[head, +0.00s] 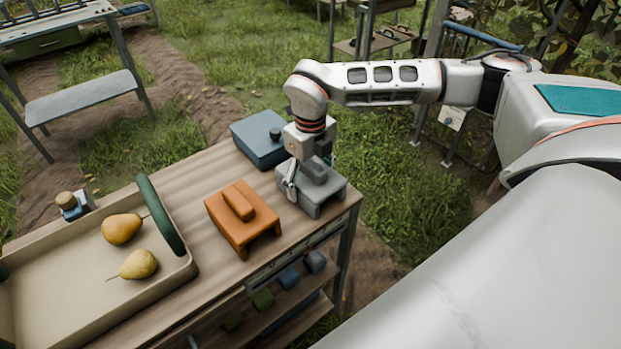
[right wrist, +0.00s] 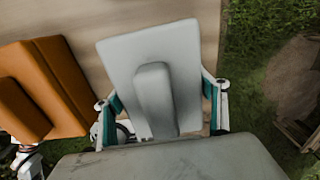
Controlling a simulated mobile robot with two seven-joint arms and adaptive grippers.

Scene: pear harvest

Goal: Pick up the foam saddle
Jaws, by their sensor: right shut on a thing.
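The grey foam saddle (head: 325,199), a block with a raised ridge on top and short legs, is at the right end of the wooden bench. My right gripper (head: 308,172) comes down over it from above. In the right wrist view, the fingers of the gripper (right wrist: 163,112) are shut on opposite sides of the grey saddle (right wrist: 190,70). I cannot tell whether its legs still touch the bench top. A similar orange saddle (head: 255,228) stands to its left, also seen in the right wrist view (right wrist: 62,75). My left gripper is not in view.
A blue box (head: 256,141) stands behind the saddles on the bench (head: 190,185). A beige tray (head: 60,290) with a green handle holds two pears (head: 122,229) at left. Coloured blocks sit on the shelf below. Grass lies beyond the bench's right edge.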

